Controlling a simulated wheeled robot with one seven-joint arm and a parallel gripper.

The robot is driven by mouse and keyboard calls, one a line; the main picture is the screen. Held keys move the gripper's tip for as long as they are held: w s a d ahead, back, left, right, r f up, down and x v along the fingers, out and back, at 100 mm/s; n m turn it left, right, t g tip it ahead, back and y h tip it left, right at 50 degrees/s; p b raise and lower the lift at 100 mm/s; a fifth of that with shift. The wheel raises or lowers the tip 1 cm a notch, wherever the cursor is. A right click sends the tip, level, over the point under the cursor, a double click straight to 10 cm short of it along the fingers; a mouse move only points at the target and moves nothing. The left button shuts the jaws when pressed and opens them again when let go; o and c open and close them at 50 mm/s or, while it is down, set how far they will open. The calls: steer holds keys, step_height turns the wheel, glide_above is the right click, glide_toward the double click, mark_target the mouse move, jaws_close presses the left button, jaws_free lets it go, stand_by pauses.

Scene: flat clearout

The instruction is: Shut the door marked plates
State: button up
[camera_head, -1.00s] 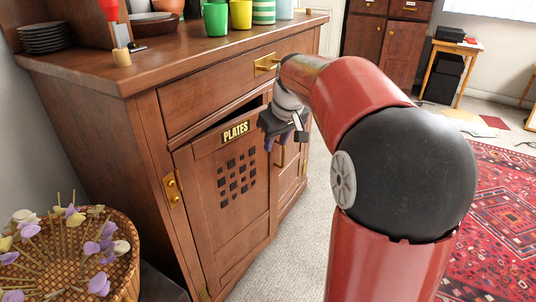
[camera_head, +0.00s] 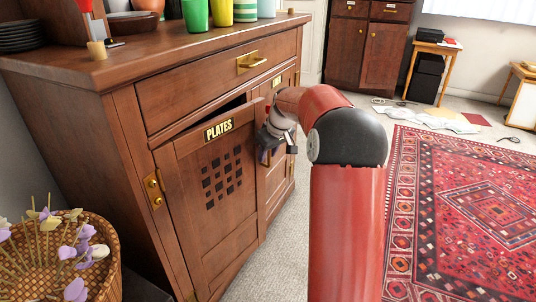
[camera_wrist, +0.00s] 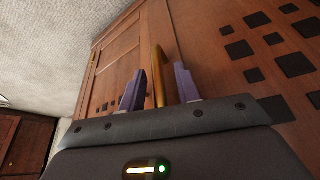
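The door marked plates (camera_head: 212,190) is the left door of the wooden sideboard. It stands slightly ajar, with a dark gap along its top edge. Its brass hinge is at the left, and a brass sign (camera_head: 219,130) reads PLATES above several dark square holes. My gripper (camera_head: 264,154) is at the door's free right edge, partly hidden by my arm. In the wrist view, its two purple fingers (camera_wrist: 160,72) are apart, with a brass handle (camera_wrist: 158,78) between them. Gaps show on both sides of the handle, so the fingers do not appear closed on it.
A closed-looking drawer (camera_head: 215,85) sits above the doors. A wicker basket of flowers (camera_head: 95,245) stands at the lower left. Cups (camera_head: 221,12) and dark plates (camera_head: 20,36) stand on the sideboard. Carpet and a red rug (camera_head: 460,210) lie clear at the right.

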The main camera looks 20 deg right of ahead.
mark_target(261, 124)
jaws_close()
steer(key=shift+w, duration=0.1)
stand_by(0.3)
steer(key=w+a+p, duration=0.1)
steer(key=w+a+n+p, duration=0.1)
steer(key=w+p, duration=0.1)
steer(key=w+a+n+p, duration=0.1)
steer(key=w, duration=0.1)
steer(key=shift+w+y+p, duration=0.25)
steer(key=shift+y+p, duration=0.05)
steer(key=shift+y, duration=0.1)
jaws_free()
steer(key=v, duration=0.7)
steer(key=shift+s+r, duration=0.1)
steer(key=shift+r, duration=0.25)
